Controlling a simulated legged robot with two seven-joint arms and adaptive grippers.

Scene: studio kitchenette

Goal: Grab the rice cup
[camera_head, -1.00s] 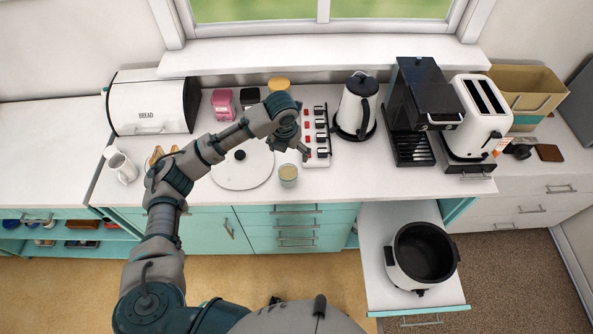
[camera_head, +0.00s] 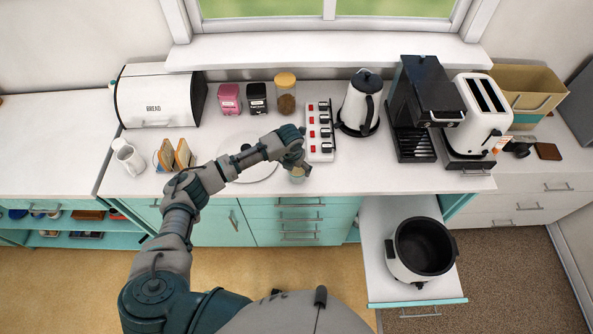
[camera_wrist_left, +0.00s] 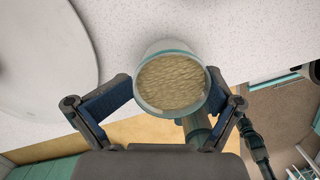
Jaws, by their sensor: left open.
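The rice cup (camera_head: 297,175) stands near the front edge of the white counter, partly hidden by my left gripper in the head view. In the left wrist view the cup (camera_wrist_left: 172,82) is a pale round cup filled with tan rice grains. My left gripper (camera_head: 303,165) is over the cup. In the left wrist view its two fingers (camera_wrist_left: 160,103) are spread to the left and right of the cup, apart and not closed on it. My right gripper is not in view.
A round white lid (camera_head: 250,165) lies left of the cup. A power strip (camera_head: 320,132) and kettle (camera_head: 360,103) stand behind and to the right. The rice cooker (camera_head: 423,248) sits on a pulled-out shelf at the lower right. A toast rack (camera_head: 175,155) stands left.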

